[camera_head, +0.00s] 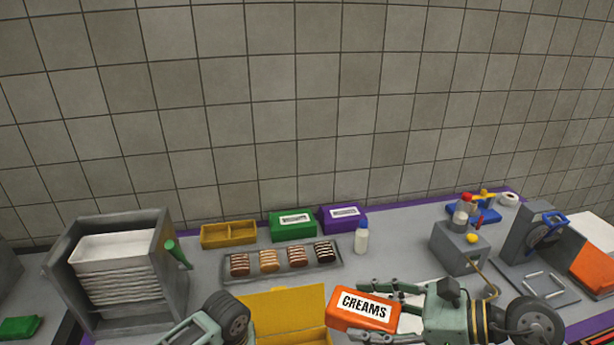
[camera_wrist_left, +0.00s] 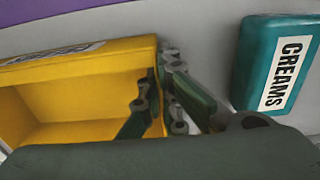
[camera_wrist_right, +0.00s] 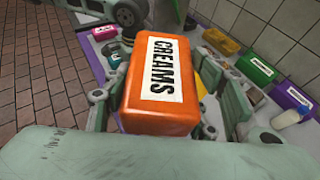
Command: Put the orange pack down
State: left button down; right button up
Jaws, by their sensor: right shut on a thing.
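The orange pack (camera_head: 364,310) has a white "CREAMS" label and is held up near the front of the counter. My right gripper (camera_head: 382,305) is shut on it; the pack also fills the middle of the right wrist view (camera_wrist_right: 160,85). My left gripper (camera_wrist_left: 160,105) is at the end wall of an open yellow box (camera_wrist_left: 60,130), one finger on each side of the wall. I cannot tell whether its fingers press on the wall. In the head view the yellow box (camera_head: 285,302) is partly cut off at the bottom, left of the orange pack.
A teal pack (camera_wrist_left: 275,65) labelled "CREAMS" lies right of the yellow box in the left wrist view. A grey machine (camera_head: 458,256) stands right.

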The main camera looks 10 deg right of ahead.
aim_at(382, 307)
jog(key=w+d+f+m+t+h, duration=0.1)
jog(key=d, duration=0.1)
jog(key=w+d+f+m+t+h, duration=0.1)
jog(key=w+d, duration=0.1)
jog(key=shift+f+m, duration=0.4)
jog(key=d+f+m+t+h, duration=0.3)
jog(key=d+f+m+h, duration=0.55)
jog(key=d+f, duration=0.5)
jog(key=shift+n+h, duration=0.25)
jog(key=shift+s+d+f, duration=0.2)
jog(key=shift+d+f, duration=0.15)
jog(key=shift+f, duration=1.2)
jog(key=shift+s+d+f, duration=0.2)
jog(key=shift+d+f, duration=0.1)
jog(key=shift+f, duration=1.25)
jog(key=shift+s+d+f, duration=0.2)
jog(key=shift+d+f, duration=0.15)
jog(key=shift+f, duration=1.2)
jog(key=shift+f, duration=0.1)
jog(key=shift+f, duration=0.35)
jog(key=o, duration=1.2)
